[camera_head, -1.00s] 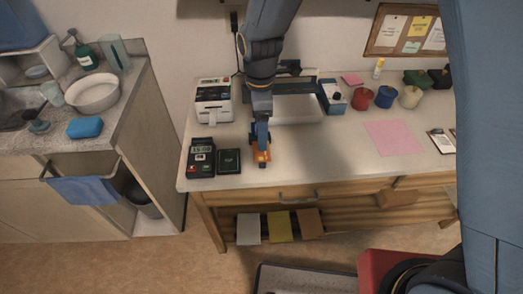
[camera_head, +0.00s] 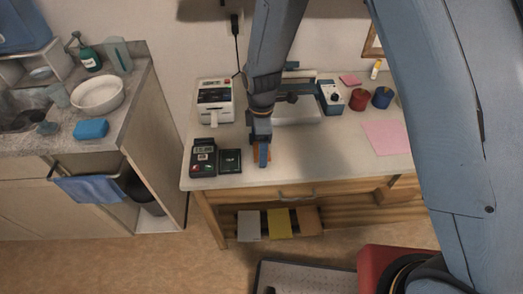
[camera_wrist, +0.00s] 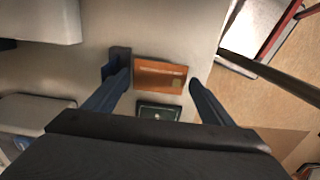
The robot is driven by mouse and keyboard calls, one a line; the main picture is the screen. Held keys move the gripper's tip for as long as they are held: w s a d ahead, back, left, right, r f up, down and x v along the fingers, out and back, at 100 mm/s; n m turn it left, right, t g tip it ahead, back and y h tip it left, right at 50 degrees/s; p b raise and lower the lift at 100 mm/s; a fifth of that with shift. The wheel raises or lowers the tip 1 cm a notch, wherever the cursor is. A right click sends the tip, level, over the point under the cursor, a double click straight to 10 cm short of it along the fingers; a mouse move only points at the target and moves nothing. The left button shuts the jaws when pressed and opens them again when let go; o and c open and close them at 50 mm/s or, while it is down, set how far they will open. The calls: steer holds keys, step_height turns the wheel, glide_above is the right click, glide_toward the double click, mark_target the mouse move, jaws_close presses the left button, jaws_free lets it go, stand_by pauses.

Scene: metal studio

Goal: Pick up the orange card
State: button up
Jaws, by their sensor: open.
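The orange card (camera_wrist: 161,75) lies flat on the desk top (camera_wrist: 95,62) in the wrist view, with a small yellowish patch at its right. My gripper (camera_wrist: 158,82) is open, with one finger on each side of the card. Nothing is held. In the head view my gripper (camera_head: 263,152) is low over the front part of the desk and hides most of the card. Only a bit of orange shows beside it. I cannot tell whether the fingertips touch the desk.
A dark green-black pad (camera_head: 230,161) lies just left of the card, with a black card terminal (camera_head: 203,158) beyond it. A white printer-like device (camera_head: 215,100) stands behind. A pink sheet (camera_head: 387,138) lies to the right. The desk's front edge is close.

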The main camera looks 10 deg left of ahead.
stand_by(0.3)
steer(key=c, duration=0.8)
steer(key=shift+r, duration=0.1)
